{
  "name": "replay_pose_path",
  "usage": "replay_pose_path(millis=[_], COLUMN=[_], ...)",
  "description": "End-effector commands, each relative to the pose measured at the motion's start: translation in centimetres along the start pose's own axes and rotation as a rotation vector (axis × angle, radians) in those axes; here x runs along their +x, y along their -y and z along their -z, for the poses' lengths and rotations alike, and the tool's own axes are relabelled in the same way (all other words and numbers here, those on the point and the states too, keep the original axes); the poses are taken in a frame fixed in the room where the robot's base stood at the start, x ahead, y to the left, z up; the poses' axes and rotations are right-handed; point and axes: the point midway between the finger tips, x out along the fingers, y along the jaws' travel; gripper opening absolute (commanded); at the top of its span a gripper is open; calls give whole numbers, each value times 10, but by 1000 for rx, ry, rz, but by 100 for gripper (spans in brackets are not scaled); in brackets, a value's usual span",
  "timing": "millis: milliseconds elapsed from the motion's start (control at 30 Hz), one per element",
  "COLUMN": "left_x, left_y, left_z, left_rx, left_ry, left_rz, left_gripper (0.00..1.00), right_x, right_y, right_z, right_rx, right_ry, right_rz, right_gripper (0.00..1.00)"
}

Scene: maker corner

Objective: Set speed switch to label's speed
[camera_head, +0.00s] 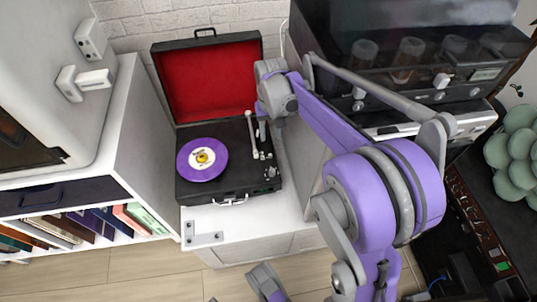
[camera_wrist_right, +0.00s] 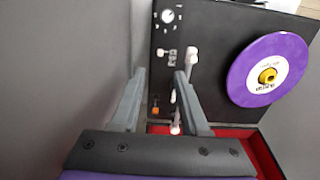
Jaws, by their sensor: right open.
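A black case record player (camera_head: 229,193) stands with its red-lined lid (camera_head: 209,75) open. A purple record (camera_head: 190,170) lies on it; its label (camera_wrist_right: 290,62) is white with a yellow centre, and the print is too small to read. The pale tonearm (camera_wrist_right: 191,58) is right of the record in the head view. Small controls (camera_wrist_right: 172,56) and a round dial (camera_wrist_right: 167,16) show on the deck; I cannot tell which is the speed switch. My right gripper (camera_wrist_right: 160,72) is open, above the deck's control side, with nothing between its fingers. My left gripper is not identifiable.
A white cabinet (camera_head: 290,215) carries the player. A shelf with books (camera_head: 75,225) is at left, and a dark machine with knobs (camera_head: 420,75) at right.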

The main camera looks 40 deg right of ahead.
Motion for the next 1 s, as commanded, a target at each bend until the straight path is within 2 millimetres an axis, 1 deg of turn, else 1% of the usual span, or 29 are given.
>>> replay_pose_path(millis=[300,400,500,600,700,967,1000], left_x=[21,26,30,32,32,32,32], left_y=[0,0,0,0,0,0,0], left_z=[-5,-6,-7,-8,-8,-8,-8], left_rx=[0,0,0,0,0,0,0], left_ry=[6,7,8,8,8,8,8], left_rz=[0,0,0,0,0,0,0], left_gripper=[0,0,0,0,0,0,0], right_x=[59,75,88,96,99,99,99], right_y=[1,1,1,1,1,1,1], right_z=[0,0,0,0,-1,-1,-1], right_rx=[-2,-2,-2,-2,-2,-2,-2], right_ry=[-1,-2,-2,-2,-2,-2,-2], right_rz=[0,0,1,1,1,1,1], right_gripper=[45,45,45,45,45,45,38])
